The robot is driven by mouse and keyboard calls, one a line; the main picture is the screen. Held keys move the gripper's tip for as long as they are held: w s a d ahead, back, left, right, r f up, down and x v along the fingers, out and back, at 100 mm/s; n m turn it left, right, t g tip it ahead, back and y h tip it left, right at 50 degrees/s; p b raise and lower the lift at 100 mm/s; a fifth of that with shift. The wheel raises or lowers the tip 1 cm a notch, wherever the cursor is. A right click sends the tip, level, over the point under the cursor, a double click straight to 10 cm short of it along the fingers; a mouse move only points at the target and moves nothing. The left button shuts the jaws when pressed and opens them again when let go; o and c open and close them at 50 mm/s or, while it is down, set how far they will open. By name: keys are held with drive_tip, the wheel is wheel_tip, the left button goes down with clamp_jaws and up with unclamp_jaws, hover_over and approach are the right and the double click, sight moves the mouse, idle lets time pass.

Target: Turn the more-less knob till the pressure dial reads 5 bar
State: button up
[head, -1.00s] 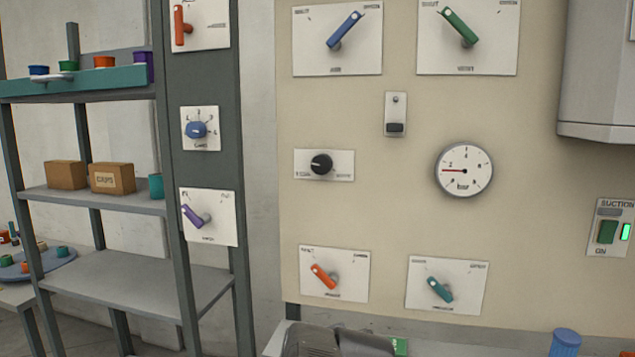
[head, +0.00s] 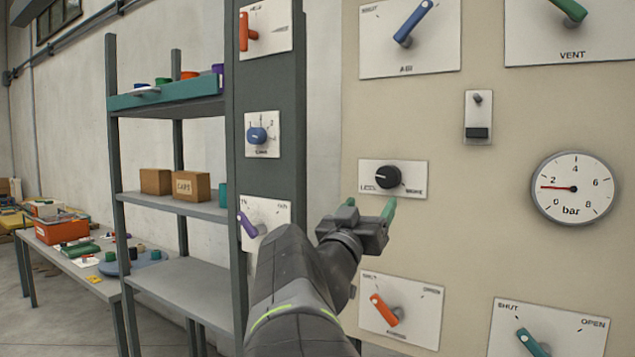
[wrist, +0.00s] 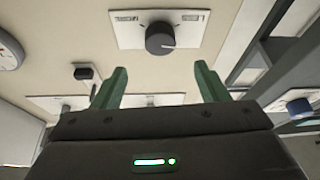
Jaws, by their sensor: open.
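The more-less knob (head: 388,177) is a round black knob on a small white plate on the beige panel. It also shows in the wrist view (wrist: 160,39), above and beyond my fingertips. My gripper (head: 370,206) is open and empty, its two green fingers apart, just below the knob's plate in the head view. In the wrist view my gripper (wrist: 160,85) points toward the panel, with the knob apart from the fingers. The pressure dial (head: 573,188) is a round white gauge marked bar, right of the knob.
Levers surround the knob: blue (head: 412,24) above, orange (head: 384,309) below, teal (head: 531,343) lower right, green vent lever (head: 569,9) upper right. A small switch (head: 478,116) sits between knob and dial. A grey shelf (head: 170,203) stands at left.

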sight(386, 180)
drive_tip(key=p+x, duration=0.1)
drive_tip(key=x, duration=1)
drive_tip(key=c, duration=1)
